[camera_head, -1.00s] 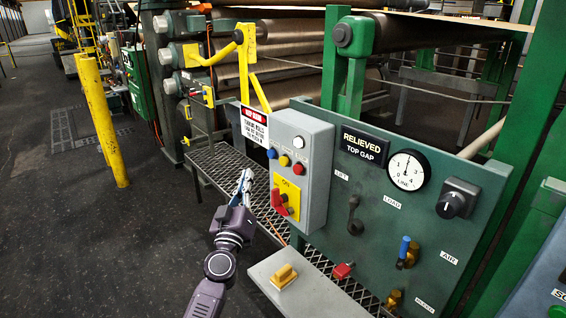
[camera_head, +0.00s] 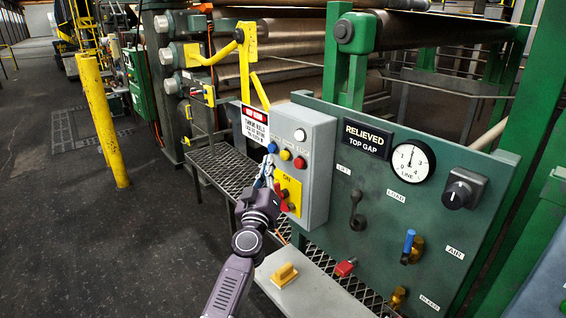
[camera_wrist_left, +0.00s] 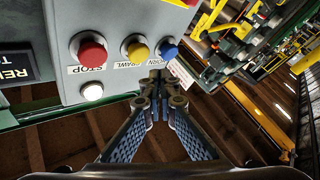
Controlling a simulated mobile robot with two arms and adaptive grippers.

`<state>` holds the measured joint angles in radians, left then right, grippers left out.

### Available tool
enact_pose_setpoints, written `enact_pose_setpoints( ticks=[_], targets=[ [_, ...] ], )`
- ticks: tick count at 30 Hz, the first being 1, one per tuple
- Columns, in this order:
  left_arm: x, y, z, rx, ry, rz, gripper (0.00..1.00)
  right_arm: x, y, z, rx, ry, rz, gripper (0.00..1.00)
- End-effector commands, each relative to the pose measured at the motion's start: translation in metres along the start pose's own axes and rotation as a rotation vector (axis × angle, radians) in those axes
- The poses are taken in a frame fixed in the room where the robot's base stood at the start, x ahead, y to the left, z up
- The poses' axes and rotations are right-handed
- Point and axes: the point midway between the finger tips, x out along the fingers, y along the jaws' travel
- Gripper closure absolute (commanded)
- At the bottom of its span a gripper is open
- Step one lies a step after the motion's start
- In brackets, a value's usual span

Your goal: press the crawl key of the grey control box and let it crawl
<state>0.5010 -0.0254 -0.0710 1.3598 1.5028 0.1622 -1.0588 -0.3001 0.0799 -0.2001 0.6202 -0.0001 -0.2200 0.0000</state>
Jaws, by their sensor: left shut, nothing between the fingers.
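The grey control box (camera_head: 316,180) stands at the middle of the head view. Its yellow crawl key (camera_head: 285,155) sits between a blue key and a red key; it also shows in the left wrist view (camera_wrist_left: 136,48), over the label CRAWL. My left gripper (camera_head: 268,167) is shut and empty in front of the box, just below the blue key in the head view. In the left wrist view its fingertips (camera_wrist_left: 154,88) lie below the yellow and blue keys. I see no contact with the crawl key. My right gripper is not in view.
Beside the crawl key are the blue horn key (camera_wrist_left: 168,47) and the red stop key (camera_wrist_left: 88,50). A red switch handle (camera_head: 281,197) is close to my left gripper. A green panel (camera_head: 375,240) stands at the right, and a mesh walkway (camera_head: 222,166) runs behind.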

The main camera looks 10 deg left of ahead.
Motion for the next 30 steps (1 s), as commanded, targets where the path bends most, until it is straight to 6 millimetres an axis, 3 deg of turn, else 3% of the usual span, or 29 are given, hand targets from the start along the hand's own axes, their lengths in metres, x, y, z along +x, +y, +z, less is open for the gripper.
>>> enact_pose_setpoints(
  ticks=[7, 30],
  targets=[
    [0.0114, 0.0089, 0.0080, 0.000, 0.001, 0.001, 1.00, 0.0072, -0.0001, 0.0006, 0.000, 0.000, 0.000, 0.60],
    [0.0122, 0.0093, 0.0083, 0.000, 0.000, 0.000, 1.00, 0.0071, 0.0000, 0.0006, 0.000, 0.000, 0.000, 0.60]
  ],
)
